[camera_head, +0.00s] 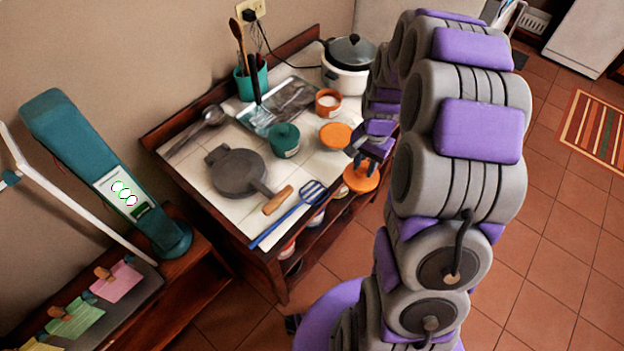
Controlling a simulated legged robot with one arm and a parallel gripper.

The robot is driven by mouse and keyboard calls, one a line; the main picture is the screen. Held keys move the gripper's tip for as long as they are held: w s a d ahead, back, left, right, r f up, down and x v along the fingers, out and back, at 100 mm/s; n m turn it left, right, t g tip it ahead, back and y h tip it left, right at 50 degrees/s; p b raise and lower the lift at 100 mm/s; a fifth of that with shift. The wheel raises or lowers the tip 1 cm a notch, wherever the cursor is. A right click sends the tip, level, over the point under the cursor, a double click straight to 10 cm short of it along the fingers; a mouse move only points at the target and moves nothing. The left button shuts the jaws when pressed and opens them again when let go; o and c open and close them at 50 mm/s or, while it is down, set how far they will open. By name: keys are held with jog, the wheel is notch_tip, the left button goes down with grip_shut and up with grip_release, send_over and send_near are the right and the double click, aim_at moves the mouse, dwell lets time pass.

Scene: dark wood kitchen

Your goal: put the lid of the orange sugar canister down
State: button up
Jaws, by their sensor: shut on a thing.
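The orange sugar canister (328,102) stands open on the tiled tabletop, with white contents showing. My gripper (369,163) points down at the right side of the table and is shut on the knob of an orange lid (360,180). In this view the lid overlaps the table's right front edge; its exact height over the table is hard to tell. My arm hides the table's far right part.
A shelf with jars is below. Some tiles near the front are bare.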

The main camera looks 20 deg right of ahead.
aim_at(374, 184)
jog(key=s+m, duration=0.1)
jog(key=s+d+f+m, duration=0.1)
jog(key=s+d+m, duration=0.1)
jog(key=s, duration=0.1)
jog(key=shift+f+y, duration=0.3)
jog(key=shift+m, duration=0.3)
jog(key=w+a, duration=0.3)
jog(key=w+a+f+b, duration=0.1)
jog(key=w+a, duration=0.2)
jog(key=a, duration=0.1)
jog(key=w+a+b, duration=0.1)
jog(key=w+a, duration=0.2)
jog(key=shift+w+a+f, duration=0.2)
jog(key=shift+w+a, duration=0.05)
jog(key=shift+w, duration=0.1)
jog(key=shift+w+a, duration=0.25)
jog(key=shift+w, duration=0.35)
jog(key=f, duration=0.1)
jog(key=a+f+b, duration=0.1)
jog(key=f, duration=0.1)
jog(key=shift+w+a+f+b, duration=0.25)
jog(key=shift+a+f+b, duration=0.05)
jog(key=shift+f, duration=0.05)
jog(key=shift+d, duration=0.3)
jog(key=shift+d+f, duration=0.15)
jog(key=o, duration=1)
jog(key=shift+a, duration=0.35)
